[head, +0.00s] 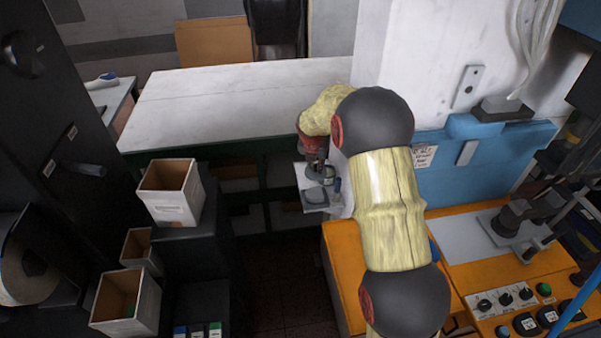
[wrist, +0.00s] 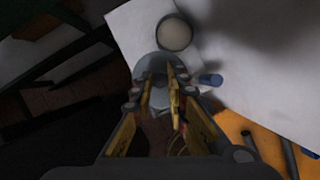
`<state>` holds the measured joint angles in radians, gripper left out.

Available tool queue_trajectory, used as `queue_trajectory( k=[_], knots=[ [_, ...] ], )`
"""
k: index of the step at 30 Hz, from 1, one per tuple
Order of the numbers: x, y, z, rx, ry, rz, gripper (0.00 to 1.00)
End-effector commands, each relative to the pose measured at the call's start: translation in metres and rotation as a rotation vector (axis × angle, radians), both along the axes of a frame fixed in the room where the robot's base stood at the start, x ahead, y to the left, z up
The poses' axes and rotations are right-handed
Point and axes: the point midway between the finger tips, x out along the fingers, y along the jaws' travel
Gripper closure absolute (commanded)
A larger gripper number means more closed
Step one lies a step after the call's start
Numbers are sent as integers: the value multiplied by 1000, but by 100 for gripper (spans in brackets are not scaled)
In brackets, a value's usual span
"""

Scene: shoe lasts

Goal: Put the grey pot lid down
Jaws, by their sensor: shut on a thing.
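My gripper (wrist: 160,88) is shut on the grey pot lid (wrist: 152,66), which shows as a rounded grey shape at the fingertips in the wrist view. The fingers hide part of it, and I cannot tell whether it touches the surface below. In the head view my gripper (head: 318,164) is over a small white surface (head: 311,208) beside the wall, with the arm reaching out above the orange bench.
A round pale-topped jar (wrist: 174,32) and a blue object (wrist: 211,80) are close to the fingers. The long white table (head: 230,95) behind is clear. Cardboard boxes (head: 172,205) stand at left, and an orange bench (head: 345,265) at right.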

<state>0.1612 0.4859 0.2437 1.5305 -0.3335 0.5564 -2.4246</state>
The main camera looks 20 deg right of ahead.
Motion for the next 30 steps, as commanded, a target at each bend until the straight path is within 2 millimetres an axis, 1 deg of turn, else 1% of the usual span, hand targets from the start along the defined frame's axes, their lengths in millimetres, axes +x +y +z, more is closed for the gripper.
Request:
queue_trajectory(
  k=[1, 4, 8, 20, 25, 30],
  knots=[
    [3, 0, 3, -1, -5, 15, 98],
    [6, -1, 2, -1, -4, 36, 98],
    [19, -2, -5, -1, -4, 45, 98],
    [90, -10, -38, -1, -4, 44, 98],
    [113, -13, -64, -1, -2, 44, 98],
    [130, -15, -83, -2, -2, 44, 98]
  ],
)
